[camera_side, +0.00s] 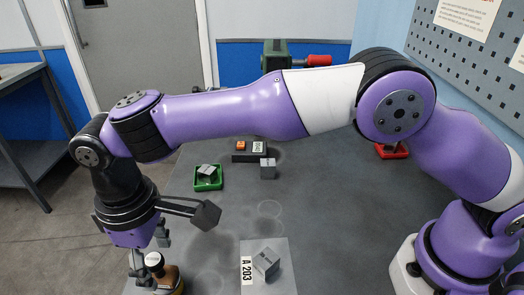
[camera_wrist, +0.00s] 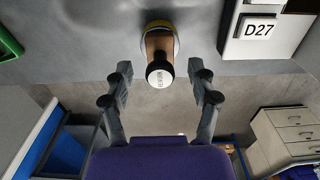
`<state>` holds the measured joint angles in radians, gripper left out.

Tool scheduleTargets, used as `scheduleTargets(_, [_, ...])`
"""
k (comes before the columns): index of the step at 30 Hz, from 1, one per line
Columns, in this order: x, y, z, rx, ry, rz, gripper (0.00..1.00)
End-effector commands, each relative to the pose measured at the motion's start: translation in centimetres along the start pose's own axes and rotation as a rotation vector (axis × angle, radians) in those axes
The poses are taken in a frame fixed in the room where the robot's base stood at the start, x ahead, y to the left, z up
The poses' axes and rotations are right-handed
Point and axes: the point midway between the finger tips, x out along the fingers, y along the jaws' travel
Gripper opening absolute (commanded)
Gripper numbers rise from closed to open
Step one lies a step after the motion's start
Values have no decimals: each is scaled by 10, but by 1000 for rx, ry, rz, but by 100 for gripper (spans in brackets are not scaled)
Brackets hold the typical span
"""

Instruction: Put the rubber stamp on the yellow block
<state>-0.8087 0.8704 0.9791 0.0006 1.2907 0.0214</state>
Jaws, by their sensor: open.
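The rubber stamp (camera_side: 166,273) stands near the bottom edge of the side view, with a black knob with a pale top and a brown body. In the wrist view the stamp (camera_wrist: 159,70) is seen from its knob end, between my fingers. A yellow piece (camera_wrist: 151,24) shows under its brown body, apparently the yellow block with the stamp on it; its yellow edge (camera_side: 180,290) also shows in the side view, mostly hidden. My gripper (camera_wrist: 159,77) is open, one finger on each side of the knob, with visible gaps. Contact between stamp and yellow piece is hard to see.
Behind are a green tray (camera_side: 208,186) holding a grey piece, another grey cube (camera_side: 267,170), a dark block (camera_side: 237,157) and a red tray (camera_side: 392,153). The table's middle is mostly clear; its edge is near my gripper.

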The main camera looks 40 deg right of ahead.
Motion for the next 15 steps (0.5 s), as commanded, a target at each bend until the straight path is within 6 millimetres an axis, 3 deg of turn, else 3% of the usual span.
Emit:
scheduleTargets(3, [-31,0,-1,0,8,0,67])
scheduleTargets(8, [-66,0,-1,0,6,0,67])
scheduleTargets(15, [-88,3,0,6,5,0,67])
